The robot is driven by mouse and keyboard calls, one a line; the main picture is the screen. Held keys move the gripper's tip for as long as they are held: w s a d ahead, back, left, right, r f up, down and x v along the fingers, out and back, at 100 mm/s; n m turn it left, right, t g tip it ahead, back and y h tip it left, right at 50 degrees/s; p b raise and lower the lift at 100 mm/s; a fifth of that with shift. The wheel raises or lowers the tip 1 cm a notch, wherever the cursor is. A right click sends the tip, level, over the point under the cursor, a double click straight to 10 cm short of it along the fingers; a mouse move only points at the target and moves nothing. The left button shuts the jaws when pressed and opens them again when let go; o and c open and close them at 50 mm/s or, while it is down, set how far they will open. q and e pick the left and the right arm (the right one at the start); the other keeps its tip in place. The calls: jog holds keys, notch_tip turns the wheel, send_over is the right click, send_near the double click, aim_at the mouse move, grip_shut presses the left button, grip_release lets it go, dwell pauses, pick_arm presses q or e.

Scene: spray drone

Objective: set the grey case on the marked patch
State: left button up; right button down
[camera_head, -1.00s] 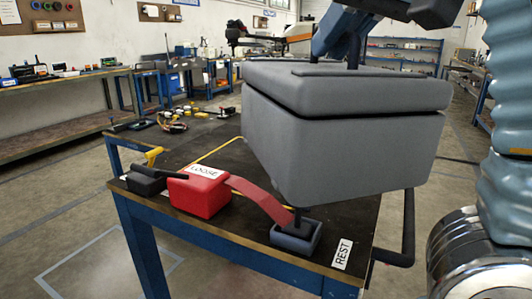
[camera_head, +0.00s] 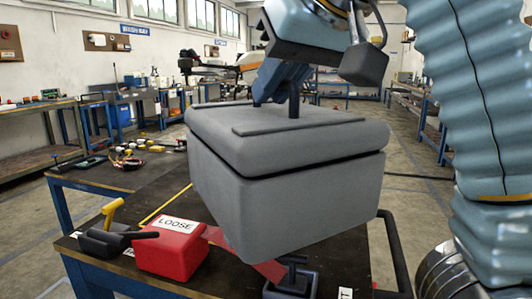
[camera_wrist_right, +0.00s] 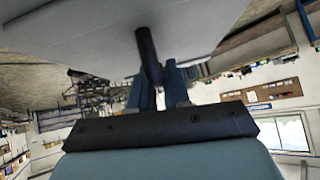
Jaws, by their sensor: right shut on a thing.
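The grey case (camera_head: 285,195) is a large boxy thing with a lid seam and a dark post on its top. My right gripper (camera_head: 280,84) is shut on this post, and the case hangs tilted in the picture over the blue-framed table (camera_head: 125,180). In the right wrist view the fingers (camera_wrist_right: 157,88) close around the dark post, with the case's pale grey surface (camera_wrist_right: 90,35) beyond. A yellow line (camera_head: 165,204) on the tabletop runs behind the case; I cannot tell whether it bounds the marked patch. My left gripper is not in view.
A red block (camera_head: 172,252) labelled LOOSE, with a red strap, sits at the table's front. Beside it is a black clamp with a yellow handle (camera_head: 110,212). Small items (camera_head: 130,158) lie at the table's far left.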

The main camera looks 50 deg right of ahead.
aim_at(271, 105)
jog(key=w+d+f, duration=0.2)
jog(key=w+d, duration=0.1)
jog(key=w+d+f, duration=0.1)
jog(key=shift+w+d, duration=0.2)
jog(key=shift+w, duration=0.05)
jog(key=w+f, duration=0.1)
jog(key=w+d+f+b, duration=0.1)
jog(key=f, duration=0.1)
jog(key=w+d+f, duration=0.1)
jog(key=shift+d+f, duration=0.25)
jog(key=shift+f, duration=0.1)
jog(key=shift+w+d+f+b, duration=0.1)
jog(key=shift+d+f+b, duration=0.05)
jog(key=shift+f+b, duration=0.2)
jog(key=shift+w+d+f+b, duration=0.1)
jog(key=shift+f+b, duration=0.4)
jog(key=shift+f, duration=1.05)
jog(key=shift+f, duration=0.2)
jog(key=c, duration=1.1)
grip_release()
